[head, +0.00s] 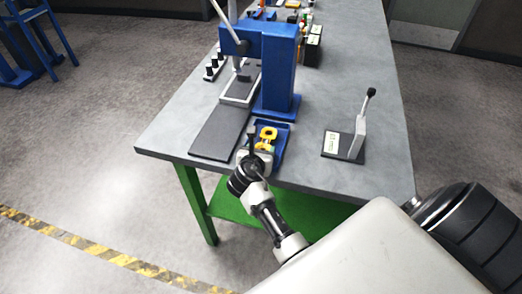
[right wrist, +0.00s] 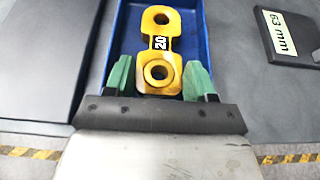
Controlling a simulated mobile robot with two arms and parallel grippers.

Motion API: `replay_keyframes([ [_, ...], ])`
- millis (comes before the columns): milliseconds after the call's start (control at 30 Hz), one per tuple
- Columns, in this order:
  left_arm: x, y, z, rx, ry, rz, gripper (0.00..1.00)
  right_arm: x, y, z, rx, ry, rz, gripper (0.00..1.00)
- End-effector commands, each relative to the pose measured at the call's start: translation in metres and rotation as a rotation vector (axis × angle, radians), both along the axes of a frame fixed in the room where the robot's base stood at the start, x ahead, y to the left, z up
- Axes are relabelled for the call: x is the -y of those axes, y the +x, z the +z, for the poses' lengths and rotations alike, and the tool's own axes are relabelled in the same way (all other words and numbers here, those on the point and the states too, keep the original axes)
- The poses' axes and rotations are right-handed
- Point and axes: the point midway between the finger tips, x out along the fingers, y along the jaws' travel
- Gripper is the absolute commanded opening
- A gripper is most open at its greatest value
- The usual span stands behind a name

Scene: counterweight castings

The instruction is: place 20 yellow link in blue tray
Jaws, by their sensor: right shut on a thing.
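The yellow link (right wrist: 161,43) is a flat piece with a hole at each end and the number 20 on its middle. My right gripper (right wrist: 160,80) is shut on its near end, with a green fingertip on each side. In the head view the yellow link (head: 268,133) shows just beyond my right gripper (head: 257,152). The blue tray (right wrist: 124,45) lies beneath and around the link, near the table's front edge; it also shows in the head view (head: 286,136). I cannot tell whether the link touches the tray floor. My left gripper is not in view.
A blue press (head: 279,70) stands behind the tray. A dark flat plate (head: 218,132) lies left of the tray. A lever stand on a dark base marked 63 mm (head: 345,146) is to the right. More items crowd the table's far end.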

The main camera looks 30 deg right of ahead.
Motion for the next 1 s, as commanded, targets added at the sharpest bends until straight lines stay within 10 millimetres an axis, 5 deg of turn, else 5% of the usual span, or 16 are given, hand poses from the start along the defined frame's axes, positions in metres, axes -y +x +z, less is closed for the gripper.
replay_keyframes([
  [300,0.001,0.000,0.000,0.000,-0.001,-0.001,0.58,0.000,0.001,0.000,0.005,-0.003,0.001,0.12],
  [333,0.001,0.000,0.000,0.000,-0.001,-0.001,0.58,0.000,0.000,-0.002,0.001,-0.001,0.001,0.58],
  [500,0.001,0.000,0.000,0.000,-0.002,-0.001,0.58,0.000,0.000,-0.002,0.001,-0.001,0.000,0.81],
  [800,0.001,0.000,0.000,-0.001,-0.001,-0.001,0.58,0.000,0.000,0.001,0.001,0.000,0.000,0.81],
  [1000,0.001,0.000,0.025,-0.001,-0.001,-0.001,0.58,-0.018,-0.015,0.016,-0.002,0.002,0.001,0.81],
])
